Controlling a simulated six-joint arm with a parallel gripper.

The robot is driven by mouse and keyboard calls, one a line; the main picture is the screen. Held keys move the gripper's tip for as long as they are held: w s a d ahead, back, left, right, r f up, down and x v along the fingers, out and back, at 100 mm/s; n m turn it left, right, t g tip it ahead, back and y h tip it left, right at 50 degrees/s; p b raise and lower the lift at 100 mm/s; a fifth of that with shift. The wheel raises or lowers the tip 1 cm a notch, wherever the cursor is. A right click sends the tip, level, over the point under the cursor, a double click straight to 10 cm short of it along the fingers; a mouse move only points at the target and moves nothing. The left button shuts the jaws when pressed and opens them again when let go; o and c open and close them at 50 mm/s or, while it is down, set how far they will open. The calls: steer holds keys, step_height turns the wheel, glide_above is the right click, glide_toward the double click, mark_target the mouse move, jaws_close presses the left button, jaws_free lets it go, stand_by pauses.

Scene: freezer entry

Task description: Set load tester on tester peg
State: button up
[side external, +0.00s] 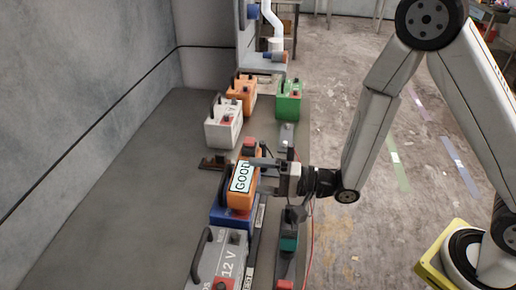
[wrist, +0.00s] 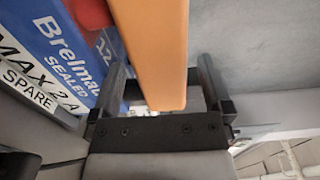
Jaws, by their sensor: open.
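The load tester, an orange block with a white "GOOD" display (side external: 241,178), stands over the blue battery (side external: 229,217) in the side view. In the wrist view its orange body (wrist: 160,50) lies between my two fingers, with a gap visible on the right. My gripper (side external: 264,177) is open, one finger on each side of the tester; I cannot tell whether the left finger touches it. The wrist view also shows my open gripper (wrist: 163,78). I cannot make out the tester peg for certain; a small dark bracket (side external: 214,163) stands behind the tester.
A white battery (side external: 223,126), an orange battery (side external: 241,92) and a green battery (side external: 289,100) stand further back. A grey 12 V battery (side external: 220,262) stands in front. Small devices line the bench's right edge, including a teal one (side external: 289,243). The bench's left side (side external: 125,185) is clear.

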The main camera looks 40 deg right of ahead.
mark_target(242, 174)
steer(key=shift+x, duration=1.85)
steer(key=shift+c, duration=0.2)
steer(key=shift+w+r, duration=0.1)
jaws_close()
